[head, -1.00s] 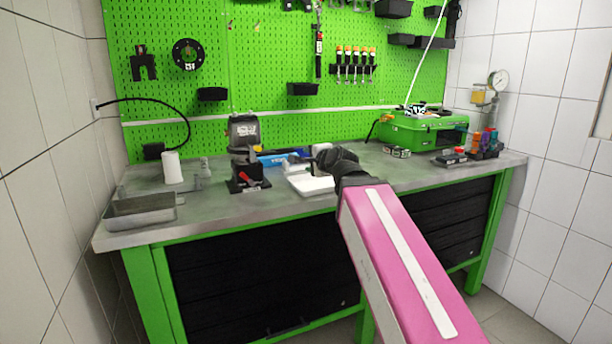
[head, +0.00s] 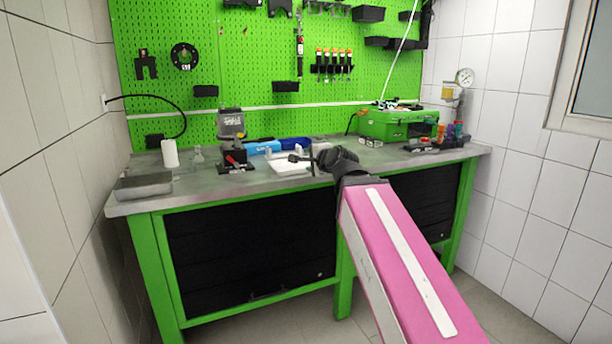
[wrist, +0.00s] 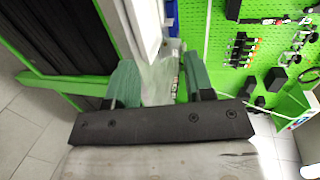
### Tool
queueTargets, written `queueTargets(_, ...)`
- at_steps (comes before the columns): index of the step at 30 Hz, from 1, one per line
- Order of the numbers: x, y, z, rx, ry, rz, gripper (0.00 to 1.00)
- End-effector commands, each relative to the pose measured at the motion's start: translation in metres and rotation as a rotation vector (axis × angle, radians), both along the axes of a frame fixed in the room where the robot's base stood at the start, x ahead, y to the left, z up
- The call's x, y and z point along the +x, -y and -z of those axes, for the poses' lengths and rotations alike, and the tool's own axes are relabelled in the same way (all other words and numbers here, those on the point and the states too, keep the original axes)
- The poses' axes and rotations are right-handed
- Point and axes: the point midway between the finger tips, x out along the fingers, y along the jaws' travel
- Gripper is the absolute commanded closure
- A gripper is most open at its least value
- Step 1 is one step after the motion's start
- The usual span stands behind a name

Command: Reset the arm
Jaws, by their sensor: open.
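My pink and white arm reaches from the lower right toward the workbench in the head view. My gripper (head: 300,163) is at its far end, small and dark, in front of the bench's edge near the white tray (head: 290,168). In the wrist view my gripper (wrist: 158,85) shows two green fingers set apart, with nothing held between them. The grey bench top (head: 210,185) lies beyond the gripper, and the white tray (wrist: 140,25) shows past the left finger.
A pump-like device (head: 233,140) stands left of the tray. A blue item (head: 262,146) lies behind the tray. A metal tray (head: 143,186) and a white cylinder (head: 169,153) stand at the left. A green case (head: 398,124) stands at the back right. The floor in front is clear.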

Motion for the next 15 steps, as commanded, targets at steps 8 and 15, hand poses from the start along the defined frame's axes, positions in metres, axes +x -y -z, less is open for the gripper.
queueTargets(8,0.004,0.006,0.030,-0.094,-0.035,-0.015,0.52)
queueTargets(15,0.007,0.017,0.071,-0.221,-0.084,-0.043,0.52)
